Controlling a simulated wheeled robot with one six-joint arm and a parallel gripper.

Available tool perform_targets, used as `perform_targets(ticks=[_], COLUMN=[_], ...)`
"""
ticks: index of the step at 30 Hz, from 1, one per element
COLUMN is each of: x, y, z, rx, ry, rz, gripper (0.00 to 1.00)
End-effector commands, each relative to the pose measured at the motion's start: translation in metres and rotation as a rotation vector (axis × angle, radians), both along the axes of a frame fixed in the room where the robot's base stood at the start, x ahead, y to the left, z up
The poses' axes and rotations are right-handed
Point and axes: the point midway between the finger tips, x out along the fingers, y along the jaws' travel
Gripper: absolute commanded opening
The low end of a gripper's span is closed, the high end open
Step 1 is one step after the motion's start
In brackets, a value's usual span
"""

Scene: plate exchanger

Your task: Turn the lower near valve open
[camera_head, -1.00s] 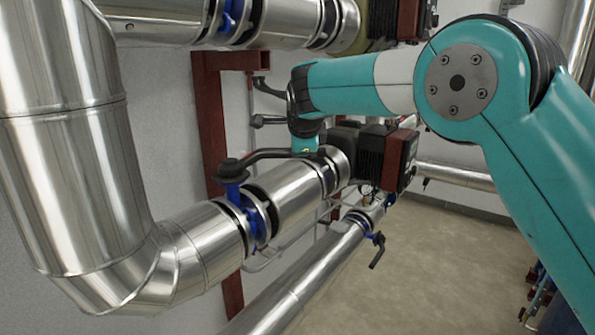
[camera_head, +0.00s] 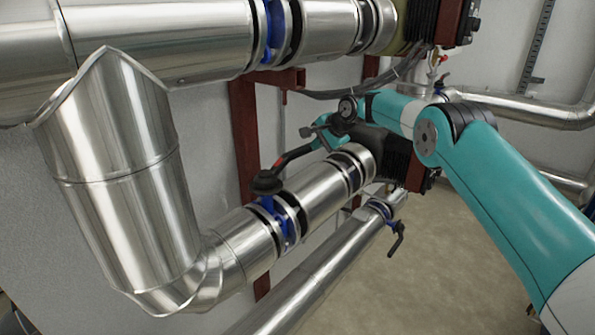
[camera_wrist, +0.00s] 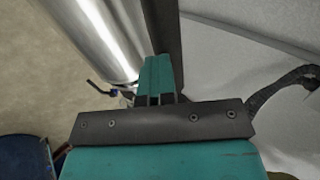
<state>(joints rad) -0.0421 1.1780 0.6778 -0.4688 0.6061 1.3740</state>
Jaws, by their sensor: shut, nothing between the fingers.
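The lower near valve (camera_head: 285,222) is a blue body clamped in the middle silver pipe, with a round black cap (camera_head: 267,183) on top. Its long handle (camera_head: 293,155), dark with a reddish stretch, runs from the cap up and right towards the end of my arm. In the wrist view my gripper (camera_wrist: 157,62) shows its teal fingers shut together and empty, beside a large silver pipe.
A blue valve with a black handle (camera_head: 396,238) sits on the lowest pipe (camera_head: 300,290). A large upper pipe (camera_head: 160,40) and a dark pump (camera_head: 410,165) crowd the arm. A dark red post (camera_head: 243,130) stands behind. Floor at right is open.

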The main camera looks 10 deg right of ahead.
Motion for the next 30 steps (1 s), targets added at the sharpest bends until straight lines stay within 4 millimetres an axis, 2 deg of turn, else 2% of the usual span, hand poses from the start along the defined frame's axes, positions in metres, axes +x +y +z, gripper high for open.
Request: perform_targets(ticks=[24, 30], x=[0.0025, -0.0044], y=[-0.0052, -0.0044], z=[-0.0025, -0.0007], rx=[0.002, 0.003], ry=[0.002, 0.001], rz=[-0.020, -0.011], gripper=[0.00, 0.00])
